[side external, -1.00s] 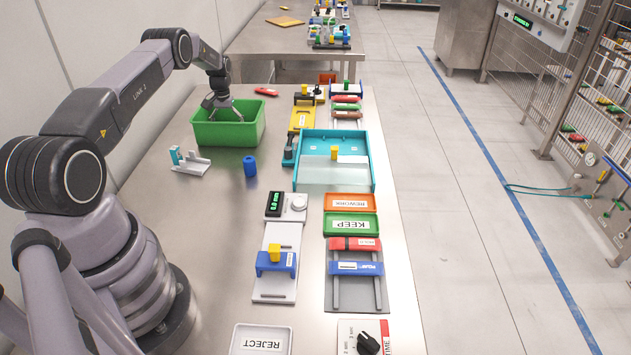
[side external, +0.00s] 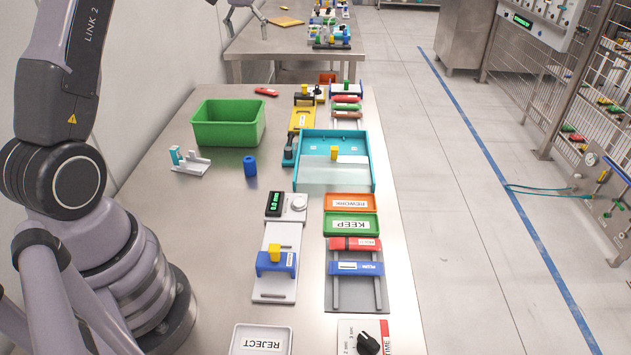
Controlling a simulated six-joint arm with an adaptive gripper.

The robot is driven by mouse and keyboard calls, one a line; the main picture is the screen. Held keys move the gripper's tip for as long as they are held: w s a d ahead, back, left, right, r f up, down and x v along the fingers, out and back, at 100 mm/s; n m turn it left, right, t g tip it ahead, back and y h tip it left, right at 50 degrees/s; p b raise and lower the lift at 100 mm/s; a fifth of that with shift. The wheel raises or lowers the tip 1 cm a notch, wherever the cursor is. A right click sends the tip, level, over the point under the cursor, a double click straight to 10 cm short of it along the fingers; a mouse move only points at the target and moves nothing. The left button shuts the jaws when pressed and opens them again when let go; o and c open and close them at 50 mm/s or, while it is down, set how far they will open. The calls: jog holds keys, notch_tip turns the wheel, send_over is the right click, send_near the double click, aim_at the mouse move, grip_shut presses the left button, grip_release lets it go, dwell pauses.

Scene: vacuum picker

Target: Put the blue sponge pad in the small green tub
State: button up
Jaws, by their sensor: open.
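The green tub (side external: 228,134) stands on the steel table at the left, open side up. Its near wall hides part of its floor, and I see nothing inside it. I cannot make out a blue sponge pad for certain. A small blue round piece (side external: 250,167) stands on the table just in front of the tub, but it looks like a cylinder.
A white bracket with a teal block (side external: 190,161) stands left of the blue piece. A teal tray (side external: 372,178), an orange REWORK tray (side external: 330,202) and a green KEEP tray (side external: 329,227) line the right side. A red piece (side external: 266,92) lies behind the tub.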

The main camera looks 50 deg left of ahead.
jog(key=s+d+r+m+t, duration=0.1)
jog(key=s+d+r+m, duration=0.1)
jog(key=s+d+r, duration=0.6)
jog(key=s+d+r+m+t, duration=0.1)
jog(key=s+d+r, duration=0.2)
jog(key=s+d, duration=0.5)
jog(key=s+d+f+m+t, duration=0.1)
jog(key=s+d+f, duration=0.1)
jog(key=s+d, duration=0.2)
jog(key=s+d+f+m+t, duration=0.1)
jog(key=s+d, duration=0.4)
jog(key=s, duration=0.5)
jog(key=shift+s+f+m+h, duration=0.25)
jog(key=shift+f+m+h, duration=0.15)
jog(key=shift+f+m, duration=0.15)
